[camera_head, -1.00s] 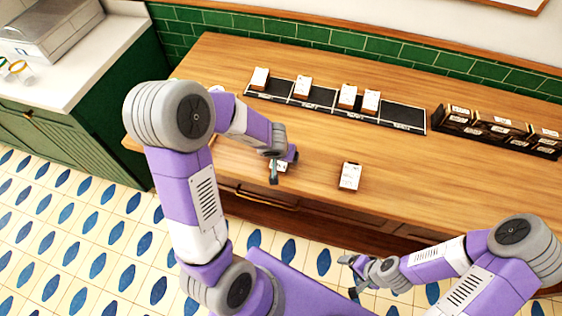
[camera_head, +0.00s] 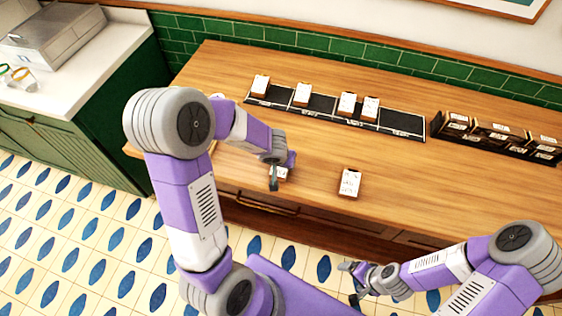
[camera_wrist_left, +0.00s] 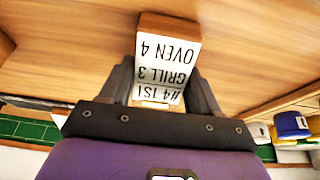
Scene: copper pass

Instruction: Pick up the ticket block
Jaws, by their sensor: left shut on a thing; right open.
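The ticket block (camera_wrist_left: 165,62), a wooden block with a white printed face reading "OVEN 4" and "GRILL 3", sits between the fingers of my left gripper (camera_wrist_left: 163,92) in the left wrist view. My left gripper is shut on it. In the head view my left gripper (camera_head: 279,176) is at the counter's front edge and covers most of this block (camera_head: 284,174). A second ticket block (camera_head: 349,183) lies on the counter to the right, apart from the gripper. My right gripper (camera_head: 354,280) is open and empty, in front of the counter at lower right.
A black rail (camera_head: 325,107) with several ticket blocks standing on it runs along the back of the wooden counter (camera_head: 240,80). A dark rack (camera_head: 497,142) of labelled blocks stands at the right.

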